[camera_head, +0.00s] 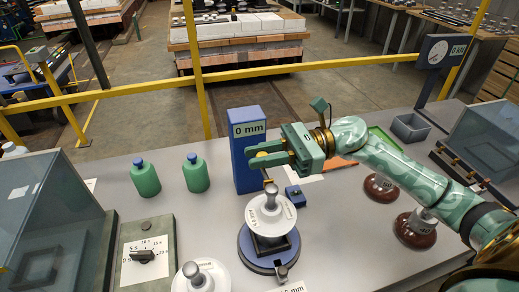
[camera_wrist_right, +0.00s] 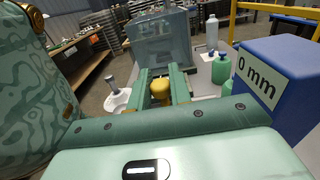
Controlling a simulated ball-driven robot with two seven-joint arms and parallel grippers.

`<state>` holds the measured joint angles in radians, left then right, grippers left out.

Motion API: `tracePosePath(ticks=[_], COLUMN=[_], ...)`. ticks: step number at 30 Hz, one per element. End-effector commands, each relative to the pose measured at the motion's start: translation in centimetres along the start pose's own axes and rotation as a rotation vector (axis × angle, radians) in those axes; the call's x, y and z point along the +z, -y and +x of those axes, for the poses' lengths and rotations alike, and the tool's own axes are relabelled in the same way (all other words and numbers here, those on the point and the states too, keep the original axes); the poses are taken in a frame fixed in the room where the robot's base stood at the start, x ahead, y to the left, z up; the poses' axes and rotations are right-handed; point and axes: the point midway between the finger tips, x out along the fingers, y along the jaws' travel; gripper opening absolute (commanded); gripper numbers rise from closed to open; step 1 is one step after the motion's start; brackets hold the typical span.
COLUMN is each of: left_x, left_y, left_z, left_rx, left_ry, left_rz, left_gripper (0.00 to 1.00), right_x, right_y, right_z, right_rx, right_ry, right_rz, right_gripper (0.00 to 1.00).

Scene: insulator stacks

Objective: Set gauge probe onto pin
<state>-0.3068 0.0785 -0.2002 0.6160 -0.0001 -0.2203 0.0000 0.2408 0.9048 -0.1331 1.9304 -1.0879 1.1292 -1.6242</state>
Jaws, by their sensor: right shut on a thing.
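My right gripper (camera_head: 262,156) is shut on the yellow gauge probe (camera_head: 263,154). The probe also shows between the two green fingers in the right wrist view (camera_wrist_right: 160,90). Below it in the head view is a white insulator disc (camera_head: 258,217) with a grey metal pin (camera_head: 271,203) standing up from it. The disc sits on a blue round base (camera_head: 258,262). The probe is above the pin, near its top; I cannot tell whether they touch. The blue gauge box (camera_head: 247,150) behind reads 0 mm. My left gripper is not in view.
Two green bottles (camera_head: 146,178) stand left of the gauge box. A dial panel (camera_head: 147,254) and another white insulator (camera_head: 201,277) are at front left. Brown insulators (camera_head: 415,229) stand right, below my arm. Clear-walled cases flank the bench; a grey bin (camera_head: 410,127) is at back right.

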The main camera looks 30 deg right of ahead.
Motion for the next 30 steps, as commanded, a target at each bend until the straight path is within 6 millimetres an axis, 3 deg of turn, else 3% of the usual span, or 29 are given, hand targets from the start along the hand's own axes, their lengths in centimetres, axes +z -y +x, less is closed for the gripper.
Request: tracePosePath(ticks=[6, 7, 9, 23, 26, 30], left_x=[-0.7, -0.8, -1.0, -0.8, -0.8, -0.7], left_y=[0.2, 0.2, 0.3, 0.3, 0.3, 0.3], left_z=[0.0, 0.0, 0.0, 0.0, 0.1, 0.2], left_rx=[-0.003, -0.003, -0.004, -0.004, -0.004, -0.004], left_ry=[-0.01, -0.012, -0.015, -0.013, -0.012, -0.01], left_rz=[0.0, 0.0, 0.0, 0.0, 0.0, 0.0], left_gripper=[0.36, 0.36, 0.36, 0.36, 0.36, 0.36], right_x=[0.1, 0.1, 0.1, 0.0, -0.1, -0.2], right_y=[0.1, 0.1, 0.1, 0.1, 0.1, 0.1], right_z=[0.0, 0.0, 0.0, -0.4, -1.6, -4.9], right_rx=[-0.001, -0.001, -0.001, -0.001, -0.003, -0.004], right_ry=[0.0, 0.0, 0.0, 0.0, -0.003, -0.004], right_rz=[-0.002, -0.002, -0.002, -0.001, 0.001, 0.004], right_gripper=[0.0, 0.26, 0.41, 0.41, 0.41, 0.41])
